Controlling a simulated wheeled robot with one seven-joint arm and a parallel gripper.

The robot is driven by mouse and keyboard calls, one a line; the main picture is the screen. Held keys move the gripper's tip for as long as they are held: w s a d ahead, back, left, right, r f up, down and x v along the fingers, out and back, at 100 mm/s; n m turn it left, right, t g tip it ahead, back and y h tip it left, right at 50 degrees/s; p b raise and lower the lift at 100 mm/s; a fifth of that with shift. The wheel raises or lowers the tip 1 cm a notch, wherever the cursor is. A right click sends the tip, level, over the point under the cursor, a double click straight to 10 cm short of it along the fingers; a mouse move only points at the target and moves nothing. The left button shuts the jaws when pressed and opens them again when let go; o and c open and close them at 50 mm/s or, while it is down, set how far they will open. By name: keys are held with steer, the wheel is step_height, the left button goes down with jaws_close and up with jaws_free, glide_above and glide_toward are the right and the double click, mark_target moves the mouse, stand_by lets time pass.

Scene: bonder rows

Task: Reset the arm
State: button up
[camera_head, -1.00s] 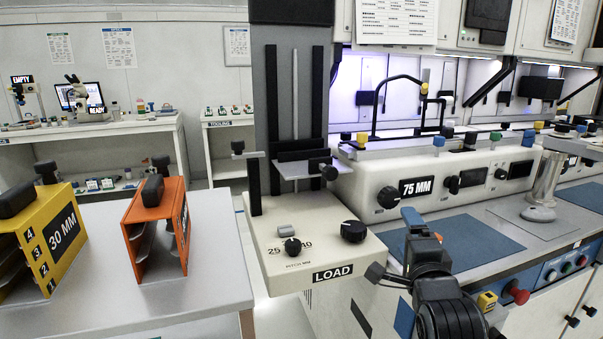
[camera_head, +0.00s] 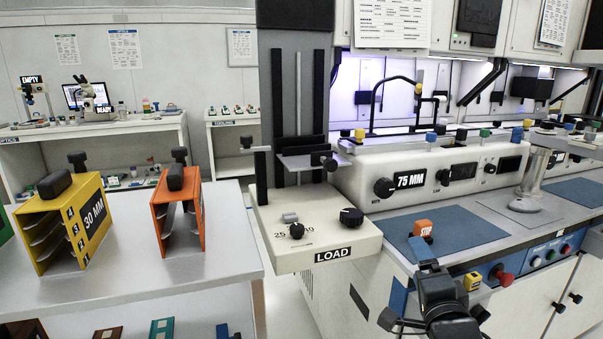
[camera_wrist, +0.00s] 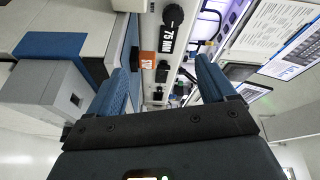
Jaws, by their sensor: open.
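My arm (camera_head: 440,295) reaches in from the lower right in the head view, held in front of the 75 MM bench. My gripper (camera_head: 424,248) points away from me toward the blue mat and shows mostly from behind. In the wrist view my gripper (camera_wrist: 163,75) has its two blue fingers wide apart with nothing held between them. An orange STOP block (camera_head: 423,228) is on the bench just beyond the fingertips in the head view. It also shows between the fingers in the wrist view (camera_wrist: 148,61), apart from them.
The white LOAD unit (camera_head: 320,232) stands left of my arm. A yellow 30 MM rack (camera_head: 92,215) and an orange rack (camera_head: 197,215) stand on a grey table (camera_head: 225,250). The bench front (camera_head: 545,262), with a red button (camera_head: 503,278), is close to my arm.

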steer(key=s+d+f+n+g+y+p, duration=0.1)
steer(key=s+f+n, duration=0.4)
steer(key=s, duration=0.8)
steer(key=s+d+f+n+g+p, duration=0.1)
steer(key=s+f+n, duration=0.3)
steer(key=s, duration=0.9)
steer(key=s+a+r+n, duration=0.1)
steer(key=s+r+n, duration=0.2)
steer(key=s, duration=0.9)
steer(key=s+a+r+n+g+p, duration=0.1)
steer(key=s+a+r+n, duration=0.1)
steer(key=s, duration=1)
steer(key=shift+r+n, duration=0.8)
steer(key=shift+r, duration=0.6)
steer(key=shift+w, duration=0.1)
steer(key=shift+c, duration=0.2)
stand_by(0.4)
